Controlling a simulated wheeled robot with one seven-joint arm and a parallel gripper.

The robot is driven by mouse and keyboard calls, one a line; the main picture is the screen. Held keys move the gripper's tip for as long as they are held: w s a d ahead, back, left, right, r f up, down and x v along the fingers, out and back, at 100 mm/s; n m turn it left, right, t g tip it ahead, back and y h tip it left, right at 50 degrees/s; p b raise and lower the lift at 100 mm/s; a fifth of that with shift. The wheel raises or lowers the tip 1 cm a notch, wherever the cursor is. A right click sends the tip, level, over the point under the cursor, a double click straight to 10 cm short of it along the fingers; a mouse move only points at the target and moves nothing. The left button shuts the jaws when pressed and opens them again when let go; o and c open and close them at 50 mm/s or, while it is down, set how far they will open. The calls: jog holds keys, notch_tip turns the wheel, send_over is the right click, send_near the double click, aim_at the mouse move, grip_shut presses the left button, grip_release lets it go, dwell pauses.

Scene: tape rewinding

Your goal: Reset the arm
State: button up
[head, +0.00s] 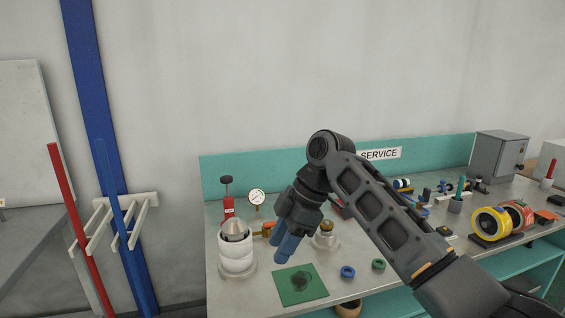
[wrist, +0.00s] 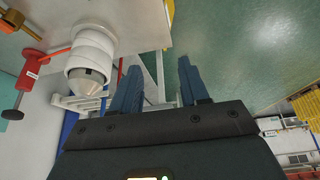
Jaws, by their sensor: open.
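My gripper (head: 287,246) has blue fingers and hangs over the bench (head: 345,262), above and behind a green square mat with a dark round patch (head: 312,290). In the wrist view my gripper (wrist: 160,88) shows its two blue fingers spread apart with nothing between them. My dark grey arm reaches in from the lower right and hides part of the bench behind it.
Left of my gripper stands a white roll stack with a metal cone (head: 236,258), also in the wrist view (wrist: 90,55). Behind it are a red tool (head: 228,207) and a gauge (head: 257,197). Blue (head: 347,272) and green (head: 378,265) rings lie at the front. Yellow and red rolls (head: 490,223) sit right.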

jog(key=s+a+f+m+t+y+b, duration=0.1)
jog(key=s+a+f+m+t+y, duration=0.2)
jog(key=f, duration=0.6)
jog(key=s+a+f+m+b, duration=0.1)
jog(key=s+a+f+m, duration=0.15)
jog(key=s+f, duration=0.45)
jog(key=s+d+f+m+t+b, duration=0.1)
jog(key=s+d+f+m+t, duration=0.1)
jog(key=s+f+m+t, duration=0.25)
jog(key=s+d+f+m+t+b, duration=0.1)
jog(key=s+d+f+m, duration=0.2)
jog(key=s+f, duration=0.35)
jog(key=s+d+m+t+h+b, duration=0.1)
jog(key=s+d+m+t+h, duration=0.15)
jog(key=s+d, duration=0.55)
jog(key=s+d+m+t+h+b, duration=0.2)
jog(key=s+d+m+h, duration=0.15)
jog(key=s+d, duration=0.45)
jog(key=s+d+r+t+h, duration=0.1)
jog(key=s+d+r, duration=0.2)
jog(key=s+r, duration=0.3)
jog(key=s+d+r+m+t+h+b, duration=0.1)
jog(key=s+d+r, duration=0.2)
jog(key=s+r, duration=0.4)
jog(key=shift+s+m+t+b, duration=0.3)
jog(key=shift+s, duration=0.55)
